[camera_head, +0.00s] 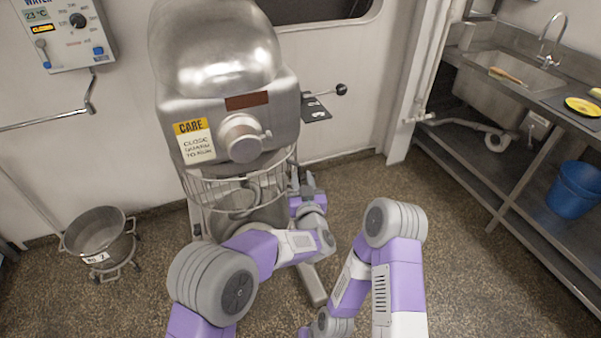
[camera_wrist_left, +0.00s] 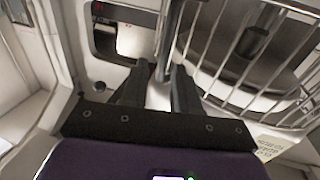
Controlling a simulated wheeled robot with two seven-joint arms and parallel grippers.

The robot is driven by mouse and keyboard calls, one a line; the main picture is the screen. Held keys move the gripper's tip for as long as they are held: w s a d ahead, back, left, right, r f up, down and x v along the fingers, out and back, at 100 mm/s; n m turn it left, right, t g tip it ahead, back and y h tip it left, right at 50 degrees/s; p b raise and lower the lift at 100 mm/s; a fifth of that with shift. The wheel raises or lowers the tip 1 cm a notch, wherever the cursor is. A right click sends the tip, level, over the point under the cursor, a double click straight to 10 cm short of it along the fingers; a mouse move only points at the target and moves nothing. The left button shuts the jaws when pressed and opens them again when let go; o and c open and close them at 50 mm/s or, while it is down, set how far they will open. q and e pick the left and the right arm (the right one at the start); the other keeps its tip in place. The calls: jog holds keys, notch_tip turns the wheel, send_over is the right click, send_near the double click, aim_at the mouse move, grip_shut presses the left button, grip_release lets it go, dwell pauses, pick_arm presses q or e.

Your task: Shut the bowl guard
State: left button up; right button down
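The bowl guard (camera_head: 222,190) is a curved wire cage under the head of the grey mixer (camera_head: 284,116), around the front of the mixing bowl area. I cannot tell if it is fully closed. In the left wrist view its wires (camera_wrist_left: 228,62) fill the right side, and a thicker upright bar (camera_wrist_left: 172,35) runs at its edge. My left gripper (camera_head: 308,186) is at the guard's right end. In the left wrist view its two dark fingers (camera_wrist_left: 160,88) sit close on either side of that bar. My right arm shows in the head view, but its gripper does not.
A steel bowl (camera_head: 97,232) on a wheeled stand is at the left. A lever with a black knob (camera_head: 341,89) sticks out right of the mixer. A sink counter (camera_head: 520,75) with a blue bucket (camera_head: 575,188) below is at the right. Floor between is clear.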

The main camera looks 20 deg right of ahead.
pick_arm(q)
jog(key=s, duration=0.3)
jog(key=shift+s+a, duration=0.2)
jog(key=shift+a, duration=0.05)
jog(key=w+a+f+g, duration=0.1)
jog(key=a+f+g, duration=0.3)
jog(key=a+f, duration=0.7)
jog(key=s+a+f+n+g, duration=0.1)
jog(key=s+a+f+g, duration=0.25)
jog(key=f, duration=0.45)
jog(key=s+a+f+g, duration=0.2)
jog(key=s+a+f, duration=0.25)
jog(key=f, duration=0.25)
jog(key=s+a+f+n+g, duration=0.1)
jog(key=s+a+f+g, duration=0.1)
jog(key=s, duration=0.5)
jog(key=s+a+f+n+g+h, duration=0.1)
jog(key=s+a+f+g, duration=0.2)
jog(key=s, duration=0.4)
jog(key=s+a+f+n+g, duration=0.1)
jog(key=s+a+f+g, duration=0.2)
jog(key=s, duration=0.4)
jog(key=shift+s+a+f+h, duration=0.3)
jog(key=shift+a, duration=0.05)
